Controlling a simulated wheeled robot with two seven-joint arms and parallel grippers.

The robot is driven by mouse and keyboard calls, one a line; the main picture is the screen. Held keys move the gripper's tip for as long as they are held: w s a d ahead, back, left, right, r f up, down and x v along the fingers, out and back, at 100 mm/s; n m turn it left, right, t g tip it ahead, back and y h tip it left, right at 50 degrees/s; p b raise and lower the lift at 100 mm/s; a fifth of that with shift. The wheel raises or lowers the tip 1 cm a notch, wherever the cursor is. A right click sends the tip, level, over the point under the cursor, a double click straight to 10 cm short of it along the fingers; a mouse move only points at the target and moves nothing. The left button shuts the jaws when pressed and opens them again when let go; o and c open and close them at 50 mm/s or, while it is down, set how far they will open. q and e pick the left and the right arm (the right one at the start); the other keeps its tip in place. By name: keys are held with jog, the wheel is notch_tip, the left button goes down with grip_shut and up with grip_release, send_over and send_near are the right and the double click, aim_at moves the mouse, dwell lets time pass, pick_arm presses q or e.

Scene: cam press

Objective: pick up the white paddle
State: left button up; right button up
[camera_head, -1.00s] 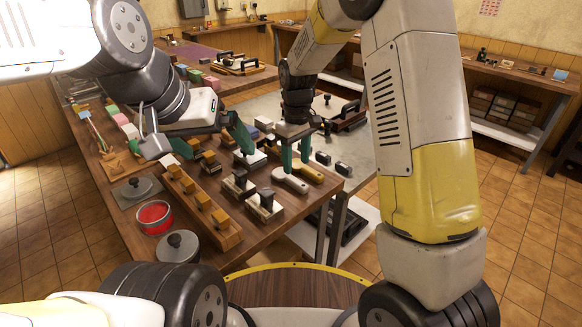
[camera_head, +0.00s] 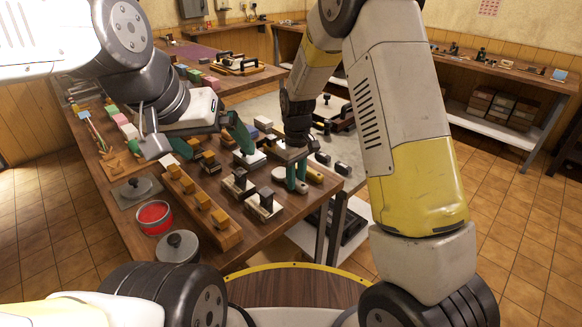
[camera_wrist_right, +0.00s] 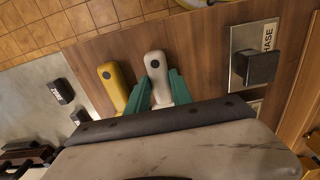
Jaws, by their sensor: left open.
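The white paddle (camera_wrist_right: 155,68) lies on the wooden bench next to the yellow paddle (camera_wrist_right: 108,78), in the right wrist view. My right gripper (camera_wrist_right: 160,82) has its teal fingers on either side of the white paddle, one of them between the two paddles. I cannot tell whether the fingers touch it. In the head view my right gripper (camera_head: 297,182) is low at the bench and partly hides the white paddle. My left gripper (camera_head: 205,143) is open and empty above the bench, well to the left.
Dark-handled stamps (camera_head: 264,204) stand close left of the paddles. A wooden rack with several blocks (camera_head: 201,202), a red tin (camera_head: 154,216) and a grey lidded pot (camera_head: 178,246) are nearer. The bench's right edge is close to the paddles.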

jog(key=shift+r, duration=0.1)
grip_shut()
notch_tip(320, 180, up, 10)
dwell(0.9)
